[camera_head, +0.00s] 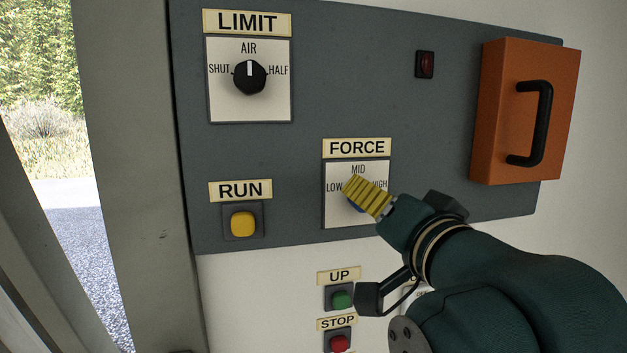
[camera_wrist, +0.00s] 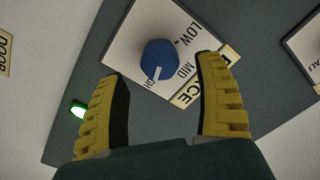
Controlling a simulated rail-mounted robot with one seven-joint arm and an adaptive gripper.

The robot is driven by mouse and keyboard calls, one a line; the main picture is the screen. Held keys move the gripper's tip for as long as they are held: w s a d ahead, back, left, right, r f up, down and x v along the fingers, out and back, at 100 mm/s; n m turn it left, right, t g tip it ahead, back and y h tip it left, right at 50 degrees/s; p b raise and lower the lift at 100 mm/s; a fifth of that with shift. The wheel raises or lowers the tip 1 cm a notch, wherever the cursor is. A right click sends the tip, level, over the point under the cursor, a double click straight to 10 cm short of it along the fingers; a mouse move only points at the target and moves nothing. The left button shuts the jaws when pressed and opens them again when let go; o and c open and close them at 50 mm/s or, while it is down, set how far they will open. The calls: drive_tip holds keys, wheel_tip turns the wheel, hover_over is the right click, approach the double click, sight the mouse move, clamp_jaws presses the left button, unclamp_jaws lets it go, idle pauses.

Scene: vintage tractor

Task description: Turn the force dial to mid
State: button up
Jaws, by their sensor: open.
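The blue force dial (camera_wrist: 160,60) sits on the white FORCE plate (camera_wrist: 128,38) marked LOW, MID and HIGH. In the wrist view its white mark points toward the partly hidden HIGH word, away from MID. In the head view only a blue sliver of the dial (camera_head: 355,207) shows behind my fingers on the plate (camera_head: 338,213). My gripper (camera_wrist: 163,70) is open, with yellow ribbed fingers spread wide. The dial lies ahead of and between the fingertips, with no clear contact. In the head view my gripper (camera_head: 352,184) is in front of the plate.
On the grey panel (camera_head: 300,60) are the LIMIT knob (camera_head: 250,77), yellow RUN button (camera_head: 243,224), red switch (camera_head: 425,65) and orange box with a black handle (camera_head: 500,90). Below are a green UP button (camera_head: 342,300) and red STOP button (camera_head: 340,343), close to my wrist.

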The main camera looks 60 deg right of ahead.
sight(366, 212)
drive_tip(key=p+x, duration=0.1)
drive_tip(key=x, duration=0.2)
drive_tip(key=shift+r, duration=0.15)
drive_tip(key=shift+w+d+f, duration=0.2)
drive_tip(key=shift+w+d, duration=0.15)
drive_tip(key=shift+w, duration=0.05)
drive_tip(key=c, duration=1.2)
